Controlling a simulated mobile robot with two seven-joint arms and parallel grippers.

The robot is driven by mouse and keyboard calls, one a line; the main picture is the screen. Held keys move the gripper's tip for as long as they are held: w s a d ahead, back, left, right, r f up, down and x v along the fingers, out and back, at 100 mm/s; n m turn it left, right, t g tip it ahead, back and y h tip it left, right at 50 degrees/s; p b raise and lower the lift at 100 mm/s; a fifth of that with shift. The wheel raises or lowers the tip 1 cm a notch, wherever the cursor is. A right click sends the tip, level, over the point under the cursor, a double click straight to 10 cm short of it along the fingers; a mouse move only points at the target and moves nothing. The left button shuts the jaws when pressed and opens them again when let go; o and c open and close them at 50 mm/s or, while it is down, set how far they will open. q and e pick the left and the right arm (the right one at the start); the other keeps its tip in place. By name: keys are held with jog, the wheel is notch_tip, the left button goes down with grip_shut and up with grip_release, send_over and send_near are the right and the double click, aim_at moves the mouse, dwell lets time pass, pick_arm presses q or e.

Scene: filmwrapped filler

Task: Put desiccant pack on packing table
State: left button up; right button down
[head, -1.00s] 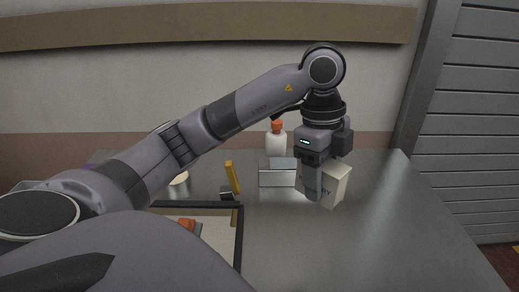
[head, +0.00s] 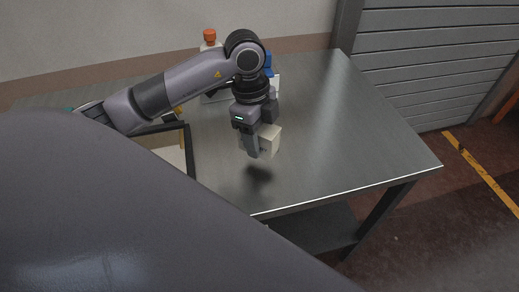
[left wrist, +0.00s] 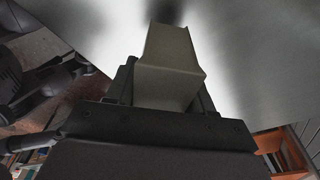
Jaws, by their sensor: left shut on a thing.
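My left gripper (head: 252,150) is shut on the desiccant pack (head: 269,139), a cream box, and points down. The pack hangs above the packing table (head: 330,125), a grey metal top, with a dark shadow below it and apart from it. In the left wrist view the pack (left wrist: 168,60) sits between the fingers (left wrist: 165,88), with the bright table top beyond it. Part of the pack is hidden behind a finger in the head view. My right gripper is not in view.
A black-rimmed tray (head: 191,160) lies left of the gripper. A white bottle with an orange cap (head: 209,38) and a blue thing (head: 267,65) stand at the back, partly behind my arm. The table's right side is clear up to its front edge.

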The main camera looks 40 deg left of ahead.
pick_arm(q)
jog(key=shift+f, duration=2.15)
jog(key=shift+f, duration=0.1)
jog(key=o, duration=1.2)
jog(key=r, duration=0.4)
jog(key=a+r, duration=0.1)
jog(key=r, duration=0.7)
jog(key=shift+s+a, duration=0.1)
jog(key=shift+a, duration=0.3)
